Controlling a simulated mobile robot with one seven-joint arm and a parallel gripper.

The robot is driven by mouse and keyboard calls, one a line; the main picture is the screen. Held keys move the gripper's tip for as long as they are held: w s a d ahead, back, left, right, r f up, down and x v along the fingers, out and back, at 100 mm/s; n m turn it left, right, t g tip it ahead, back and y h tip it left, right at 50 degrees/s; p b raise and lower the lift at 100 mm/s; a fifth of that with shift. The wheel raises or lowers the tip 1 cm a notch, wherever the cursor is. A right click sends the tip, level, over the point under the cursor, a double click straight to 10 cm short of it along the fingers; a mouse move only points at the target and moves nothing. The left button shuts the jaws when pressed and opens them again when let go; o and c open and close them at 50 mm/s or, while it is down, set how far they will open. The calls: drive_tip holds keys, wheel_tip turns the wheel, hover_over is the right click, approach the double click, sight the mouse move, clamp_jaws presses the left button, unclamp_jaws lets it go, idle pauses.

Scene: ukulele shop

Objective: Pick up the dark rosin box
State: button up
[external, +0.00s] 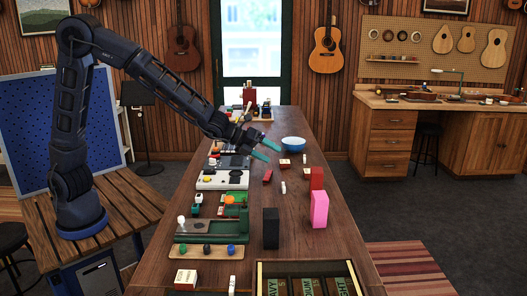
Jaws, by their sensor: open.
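A tall black box (271,228) stands upright on the long wooden table, near its front. A small dark red box (267,176) lies farther back, below my gripper in the picture. No label can be read on either, so I cannot tell which is the dark rosin box. My gripper (267,151) has teal fingertips, spread apart with nothing between them. It is over the middle of the table, in front of the blue bowl (293,144), and touches neither box as far as I can see.
A pink box (319,209) and a red box (317,179) stand right of the black one. A small white item (283,187) is near the dark red box. Green trays (208,228) and gear line the left edge. A compartment tray (311,280) is at the front.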

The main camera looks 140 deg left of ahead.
drive_tip(key=s+a+f+m, duration=0.3)
drive_tip(key=a+f+m, duration=0.3)
drive_tip(key=a, duration=0.5)
drive_tip(key=m+t, duration=0.1)
drive_tip(key=m, duration=0.4)
approach(307, 171)
drive_tip(key=shift+y, duration=0.4)
drive_tip(key=x, duration=0.5)
drive_tip(key=shift+s+a+f, duration=0.1)
drive_tip(key=shift+a+f, duration=0.05)
drive_tip(key=shift+f, duration=0.25)
drive_tip(key=shift+w+d+x, duration=0.1)
drive_tip(key=shift+w+x, duration=0.05)
drive_tip(key=shift+x, duration=1.15)
drive_tip(key=shift+w+d+x, duration=0.15)
drive_tip(key=shift+x, duration=1.15)
drive_tip(key=c, duration=1.1)
drive_tip(key=shift+o, duration=0.2)
drive_tip(key=shift+r, duration=0.1)
